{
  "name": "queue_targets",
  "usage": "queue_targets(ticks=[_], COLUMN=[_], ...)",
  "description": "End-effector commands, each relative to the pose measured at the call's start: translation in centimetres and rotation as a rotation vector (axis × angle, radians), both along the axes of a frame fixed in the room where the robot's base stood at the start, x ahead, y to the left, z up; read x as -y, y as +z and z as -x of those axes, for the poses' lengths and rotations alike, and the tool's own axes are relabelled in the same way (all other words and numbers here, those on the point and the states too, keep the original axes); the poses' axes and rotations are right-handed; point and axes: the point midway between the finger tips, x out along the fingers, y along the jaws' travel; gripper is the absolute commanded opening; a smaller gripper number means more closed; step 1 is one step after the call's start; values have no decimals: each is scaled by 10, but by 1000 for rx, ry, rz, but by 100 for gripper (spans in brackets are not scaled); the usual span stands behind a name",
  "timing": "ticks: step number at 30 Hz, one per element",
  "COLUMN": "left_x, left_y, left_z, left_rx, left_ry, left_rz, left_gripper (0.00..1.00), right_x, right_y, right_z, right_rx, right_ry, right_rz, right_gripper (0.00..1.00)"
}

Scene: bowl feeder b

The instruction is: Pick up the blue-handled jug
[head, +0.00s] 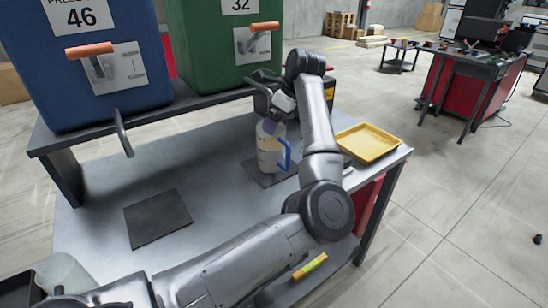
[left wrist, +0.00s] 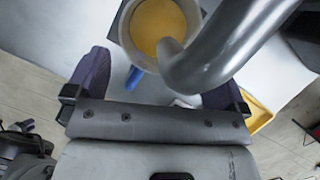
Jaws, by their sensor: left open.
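The blue-handled jug (head: 268,158) is pale and stands upright on a dark mat at the middle of the bench. In the left wrist view its round mouth (left wrist: 159,22) shows yellowish contents, and its blue handle (left wrist: 135,77) points toward my gripper. My left gripper (head: 271,126) is at the jug's top in the head view. Its purple fingers are spread wide in the left wrist view (left wrist: 158,82), with the handle showing between them. Whether a finger touches the jug I cannot tell. The grey curved spout crosses part of the mouth. My right gripper is not in view.
A blue hopper (head: 105,75) and a green hopper (head: 222,45) stand behind; the blue one's spout (head: 122,133) hangs down. A yellow tray (head: 367,143) lies right of the jug. A bare dark mat (head: 157,218) and a clear container (head: 64,273) are at left.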

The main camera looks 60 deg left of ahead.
Motion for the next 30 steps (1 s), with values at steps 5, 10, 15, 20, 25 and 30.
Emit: queue_targets(ticks=[5, 10, 15, 20, 25, 30], left_x=[-7, -10, -10, -10, -10, -10], left_y=[-27, -30, -30, -30, -30, -30], left_z=[4, 6, 6, 6, 6, 6], left_rx=[-1, 0, -1, -1, -1, -1], left_ry=[2, 1, 0, 0, 0, 0], left_rz=[1, 0, 0, 0, 0, 0], left_gripper=[100, 100, 97, 82, 66, 49], right_x=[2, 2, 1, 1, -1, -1], right_y=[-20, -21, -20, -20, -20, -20], right_z=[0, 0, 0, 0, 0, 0], right_rx=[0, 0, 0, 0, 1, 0], right_ry=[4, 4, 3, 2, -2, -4], right_rz=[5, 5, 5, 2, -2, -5], right_gripper=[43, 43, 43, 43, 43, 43])
